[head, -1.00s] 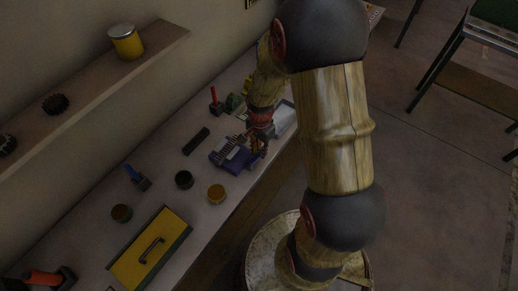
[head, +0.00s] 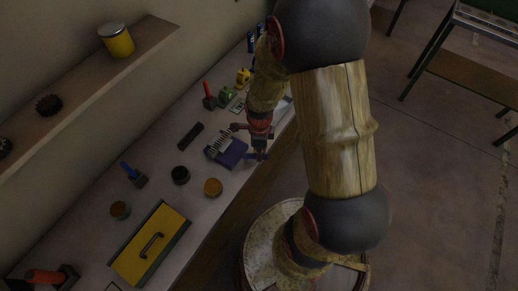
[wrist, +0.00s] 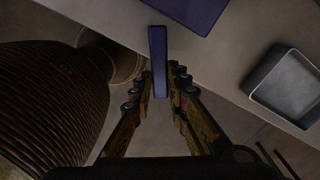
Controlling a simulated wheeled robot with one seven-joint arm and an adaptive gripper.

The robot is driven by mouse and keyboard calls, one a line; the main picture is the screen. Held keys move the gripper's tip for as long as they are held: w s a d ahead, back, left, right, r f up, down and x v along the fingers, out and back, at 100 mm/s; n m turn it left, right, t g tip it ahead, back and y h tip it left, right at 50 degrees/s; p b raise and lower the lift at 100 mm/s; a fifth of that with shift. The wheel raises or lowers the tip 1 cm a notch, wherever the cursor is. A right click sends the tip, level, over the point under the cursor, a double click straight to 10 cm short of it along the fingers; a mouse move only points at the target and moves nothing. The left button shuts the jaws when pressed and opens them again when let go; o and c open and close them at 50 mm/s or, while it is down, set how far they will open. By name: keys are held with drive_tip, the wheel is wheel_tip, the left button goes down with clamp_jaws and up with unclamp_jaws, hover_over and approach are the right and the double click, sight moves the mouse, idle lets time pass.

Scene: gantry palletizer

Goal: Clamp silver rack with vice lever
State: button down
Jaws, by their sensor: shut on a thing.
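The blue vice (head: 234,156) sits near the front edge of the workbench in the head view. The silver rack (head: 220,143), a pale ridged piece, lies at its left side; I cannot tell how tightly it sits there. My gripper (head: 257,149) is at the vice's right side, over the bench edge. In the wrist view, my gripper (wrist: 155,82) has its fingers on both sides of the blue vice lever (wrist: 158,50), a narrow upright bar, and is shut on it. Part of the vice body (wrist: 192,10) shows at the top. The rack is not visible there.
A grey tray (wrist: 288,86) lies on the bench at right in the wrist view. Floor beyond the edge is open.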

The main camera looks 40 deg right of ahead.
drive_tip(key=shift+s+a+m, duration=0.2)
drive_tip(key=shift+m, duration=0.35)
drive_tip(key=shift+s+a+m, duration=0.15)
drive_tip(key=shift+m, duration=0.4)
drive_tip(key=c, duration=1.7)
unclamp_jaws()
wheel_tip(320, 180, up, 12)
